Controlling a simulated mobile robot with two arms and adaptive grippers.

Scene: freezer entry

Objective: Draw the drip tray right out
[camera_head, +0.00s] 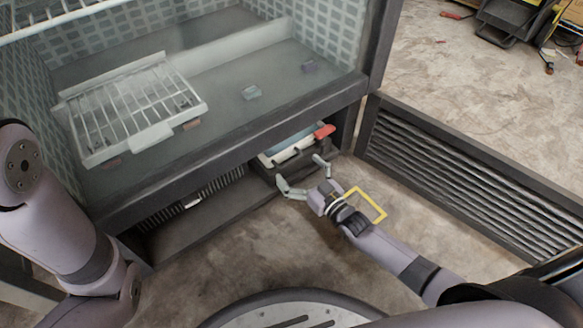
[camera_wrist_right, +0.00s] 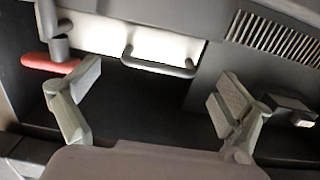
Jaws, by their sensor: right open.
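The drip tray (camera_head: 289,151) is pale and sits in the low bay under the freezer cabinet. In the right wrist view its white front (camera_wrist_right: 106,35) carries a dark bar handle (camera_wrist_right: 158,66). My right gripper (camera_head: 300,170) is open and empty in front of the bay, its fingers spread to either side of the handle. In the right wrist view the gripper (camera_wrist_right: 158,82) shows a clear gap between its fingertips and the handle. My left arm shows at the left, but its gripper is out of the picture.
A red lever-like part (camera_head: 324,131) is close beside the tray; it also shows in the wrist view (camera_wrist_right: 48,63). A louvred panel (camera_head: 470,175) stands at the right. A wire rack (camera_head: 130,105) lies inside the cabinet. A yellow square outline (camera_head: 379,208) shows near my right wrist.

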